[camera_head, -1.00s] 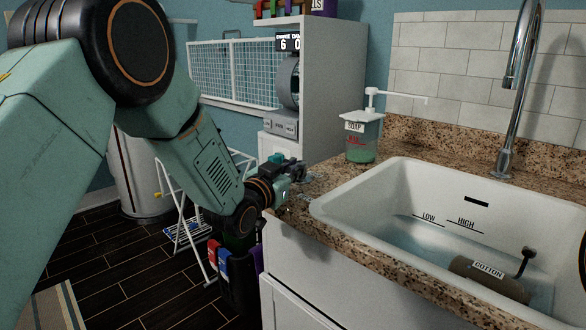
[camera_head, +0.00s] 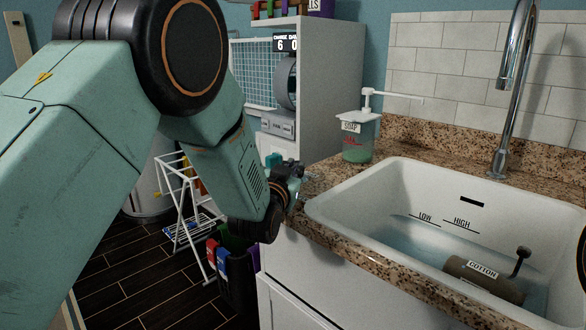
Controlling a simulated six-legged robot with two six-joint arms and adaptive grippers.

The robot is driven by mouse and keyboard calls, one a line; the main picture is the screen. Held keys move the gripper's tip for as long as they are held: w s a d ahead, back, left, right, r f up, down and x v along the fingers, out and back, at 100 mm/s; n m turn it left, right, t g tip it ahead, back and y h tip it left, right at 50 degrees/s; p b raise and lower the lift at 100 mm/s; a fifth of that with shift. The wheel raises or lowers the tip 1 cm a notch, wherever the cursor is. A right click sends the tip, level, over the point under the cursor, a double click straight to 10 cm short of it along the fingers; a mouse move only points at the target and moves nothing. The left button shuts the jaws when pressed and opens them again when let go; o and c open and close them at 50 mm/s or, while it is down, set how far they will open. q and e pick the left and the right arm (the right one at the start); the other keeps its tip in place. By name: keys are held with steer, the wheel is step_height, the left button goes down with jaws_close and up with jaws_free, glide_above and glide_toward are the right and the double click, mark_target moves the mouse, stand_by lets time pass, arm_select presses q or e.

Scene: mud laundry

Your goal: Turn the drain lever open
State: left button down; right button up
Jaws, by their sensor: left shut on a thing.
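My left gripper (camera_head: 295,172) is at the left end of the granite counter, left of the sink. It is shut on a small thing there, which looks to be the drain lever. The jaws and wrist hide most of this thing, so its angle cannot be told. My right gripper does not show; only a dark curved edge shows at the far right.
A soap pump bottle (camera_head: 357,140) stands on the counter (camera_head: 400,277) behind the gripper. A brown COTTON-labelled cylinder (camera_head: 500,282) with a black knob lies in the sink. A tall faucet (camera_head: 508,95) rises behind. A drying rack (camera_head: 193,205) and dark bin (camera_head: 238,285) stand below left.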

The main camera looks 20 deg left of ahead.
arm_select(q)
steer(key=shift+f, duration=0.1)
steer(key=c, duration=1.4)
jaws_free()
steer(key=shift+o, duration=0.2)
steer(key=shift+s, duration=0.15)
steer(key=s, duration=1.1)
steer(key=shift+s, duration=0.4)
steer(key=shift+c, duration=0.5)
